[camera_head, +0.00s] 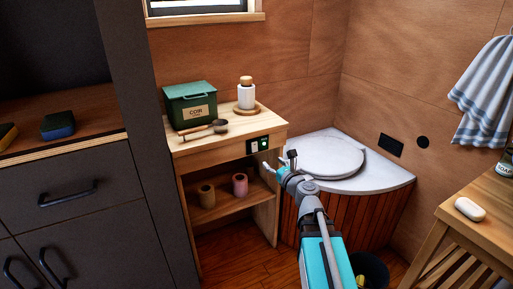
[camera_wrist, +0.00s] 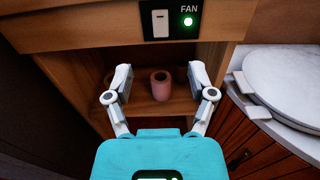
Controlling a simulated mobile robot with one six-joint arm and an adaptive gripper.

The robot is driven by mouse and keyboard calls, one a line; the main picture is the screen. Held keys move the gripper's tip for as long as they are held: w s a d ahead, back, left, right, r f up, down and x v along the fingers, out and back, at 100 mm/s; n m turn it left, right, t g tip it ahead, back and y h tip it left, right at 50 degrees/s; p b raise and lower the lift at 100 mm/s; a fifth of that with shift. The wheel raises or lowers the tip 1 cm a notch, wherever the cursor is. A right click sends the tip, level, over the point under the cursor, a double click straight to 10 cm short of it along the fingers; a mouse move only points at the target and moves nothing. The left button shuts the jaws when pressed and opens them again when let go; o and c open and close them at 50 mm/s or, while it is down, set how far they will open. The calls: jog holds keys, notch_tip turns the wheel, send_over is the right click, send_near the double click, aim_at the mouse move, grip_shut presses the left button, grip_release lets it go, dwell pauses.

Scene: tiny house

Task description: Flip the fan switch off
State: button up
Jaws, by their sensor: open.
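The fan switch (camera_wrist: 160,22) is a white rocker on a black plate labelled FAN, with a lit green light (camera_wrist: 187,21) to its right. The plate is on the front edge of the small wooden shelf unit, and the switch also shows in the head view (camera_head: 254,146). My gripper (camera_wrist: 160,82) is open and empty, its two fingers spread in front of the open shelf, below the switch plate and apart from it. In the head view my gripper (camera_head: 277,164) is just right of and below the plate.
Two rolls, one pink (camera_head: 240,184), are inside. A white-topped corner toilet (camera_head: 385,180) is close on the right.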

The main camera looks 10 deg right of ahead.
aim_at(255, 145)
jog(key=x, duration=1.2)
jog(key=shift+w+a, duration=0.1)
jog(key=shift+w, duration=0.3)
jog(key=shift+c, duration=0.2)
grip_shut()
